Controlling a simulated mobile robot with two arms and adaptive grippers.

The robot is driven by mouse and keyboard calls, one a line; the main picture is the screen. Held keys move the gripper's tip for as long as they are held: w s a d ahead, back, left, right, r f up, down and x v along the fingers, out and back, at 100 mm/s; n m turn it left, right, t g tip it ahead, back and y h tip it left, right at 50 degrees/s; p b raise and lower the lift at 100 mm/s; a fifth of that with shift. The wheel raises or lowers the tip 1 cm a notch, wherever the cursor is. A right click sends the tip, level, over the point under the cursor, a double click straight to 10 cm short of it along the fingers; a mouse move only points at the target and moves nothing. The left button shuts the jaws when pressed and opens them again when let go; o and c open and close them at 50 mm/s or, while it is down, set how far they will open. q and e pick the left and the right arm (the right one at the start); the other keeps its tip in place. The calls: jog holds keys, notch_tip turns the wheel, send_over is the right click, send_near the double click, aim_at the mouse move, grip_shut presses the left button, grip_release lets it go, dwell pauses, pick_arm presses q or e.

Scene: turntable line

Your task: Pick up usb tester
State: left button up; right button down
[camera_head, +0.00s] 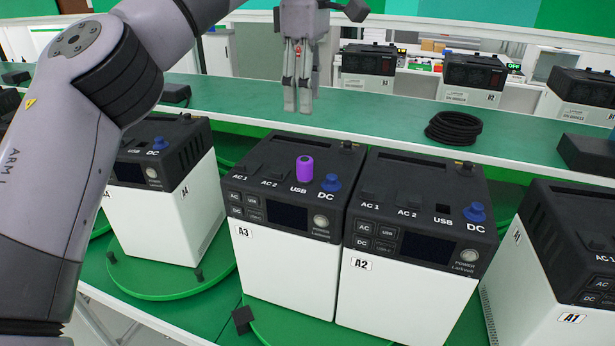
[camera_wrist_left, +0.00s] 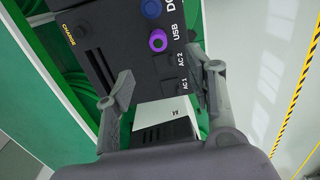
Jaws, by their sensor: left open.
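The usb tester appears to be the purple cylinder (camera_head: 305,169) standing upright at the USB port on top of the power unit labelled A3 (camera_head: 283,270). It also shows in the left wrist view (camera_wrist_left: 158,40), ahead of the fingers and seen from above. My left gripper (camera_head: 298,108) is above and behind unit A3, fingers pointing down, apart from the tester and empty. In the left wrist view my left gripper (camera_wrist_left: 160,90) has its two fingers spread apart. My right gripper does not show.
Unit A2 (camera_head: 405,300) stands close beside A3 on a green turntable (camera_head: 165,280). A blue DC plug (camera_head: 330,183) sits beside the tester. A black cable coil (camera_head: 453,128) lies on the green shelf behind. Unit A1 (camera_head: 555,280) is at right.

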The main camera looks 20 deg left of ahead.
aim_at(305, 160)
pick_arm(q)
notch_tip(305, 160, down, 6)
jog(key=shift+a, duration=0.1)
notch_tip(305, 160, down, 3)
jog(key=shift+w+f+p, duration=0.15)
jog(key=shift+f+p, duration=0.05)
jog(key=shift+p, duration=0.25)
jog(key=shift+f, duration=0.3)
jog(key=f+p, duration=0.1)
jog(key=f, duration=0.1)
jog(key=f+p, duration=0.1)
jog(key=shift+w+a+f, duration=0.15)
jog(key=shift+a+f, duration=0.05)
jog(key=shift+f, duration=0.6)
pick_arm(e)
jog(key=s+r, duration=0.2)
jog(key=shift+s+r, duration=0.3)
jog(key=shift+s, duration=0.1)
pick_arm(q)
jog(key=shift+d, duration=0.1)
jog(key=shift+c, duration=0.2)
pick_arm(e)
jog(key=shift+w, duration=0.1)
